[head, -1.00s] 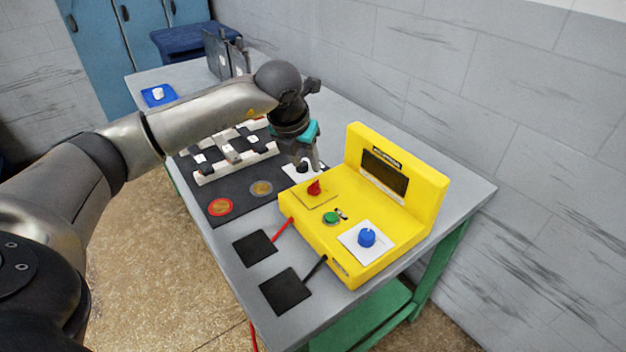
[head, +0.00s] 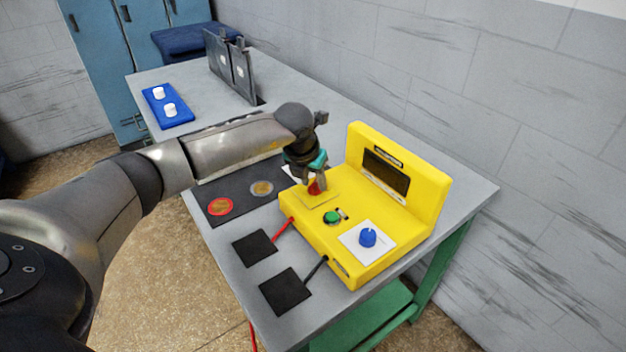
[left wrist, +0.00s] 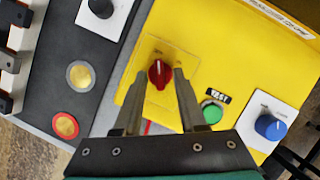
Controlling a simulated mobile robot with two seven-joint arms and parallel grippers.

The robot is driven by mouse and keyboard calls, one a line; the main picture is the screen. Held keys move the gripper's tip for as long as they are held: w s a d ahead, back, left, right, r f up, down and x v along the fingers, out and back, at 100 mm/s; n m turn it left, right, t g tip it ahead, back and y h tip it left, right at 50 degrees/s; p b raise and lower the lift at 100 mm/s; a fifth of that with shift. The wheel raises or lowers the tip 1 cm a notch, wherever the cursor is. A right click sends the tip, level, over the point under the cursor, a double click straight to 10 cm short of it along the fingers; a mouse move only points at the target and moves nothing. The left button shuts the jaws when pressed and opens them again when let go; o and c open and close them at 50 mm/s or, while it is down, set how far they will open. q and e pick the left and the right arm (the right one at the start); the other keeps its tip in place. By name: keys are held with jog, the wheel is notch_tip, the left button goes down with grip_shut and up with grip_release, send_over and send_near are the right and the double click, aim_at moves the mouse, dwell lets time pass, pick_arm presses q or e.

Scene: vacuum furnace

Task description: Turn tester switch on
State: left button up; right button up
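The yellow tester (head: 418,192) stands on the grey table. Its red switch knob (left wrist: 160,74) sits on the yellow top, with its white pointer line toward the top of the left wrist view. My left gripper (head: 315,188) is over this knob, pointing down. In the left wrist view the two fingers (left wrist: 158,80) are apart, one on each side of the knob; I cannot tell whether they touch it. In the head view the fingers partly hide the knob. My right gripper is not in view.
A green button (head: 332,217) and a blue knob (head: 367,238) are on the tester near the red knob. Two black pads (head: 286,291) lie in front on leads. A black panel (head: 235,190) lies to the left. A blue tray (head: 155,112) with white pieces is farther back.

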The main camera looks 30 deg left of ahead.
pick_arm(q)
grip_shut()
dwell(0.3)
jog(key=shift+m, duration=0.3)
jog(key=shift+a+m+h+b, duration=0.2)
jog(key=shift+m+h+b, duration=0.4)
jog(key=shift+m, duration=0.4)
jog(key=m+h+b, duration=0.1)
jog(key=m, duration=0.2)
jog(key=shift+w+a+m+b, duration=0.1)
jog(key=shift+w+m+b, duration=0.05)
jog(key=shift+m+b, duration=0.2)
jog(key=m+h+b, duration=0.1)
jog(key=m, duration=0.1)
jog(key=m+g+h+b, duration=0.1)
jog(key=m, duration=0.2)
jog(key=shift+w+a+m+g+b, duration=0.1)
jog(key=shift+a+m+g+b, duration=0.05)
jog(key=shift+m+g+b, duration=0.15)
jog(key=shift+r, duration=0.1)
jog(key=shift+o, duration=0.5)
grip_release()
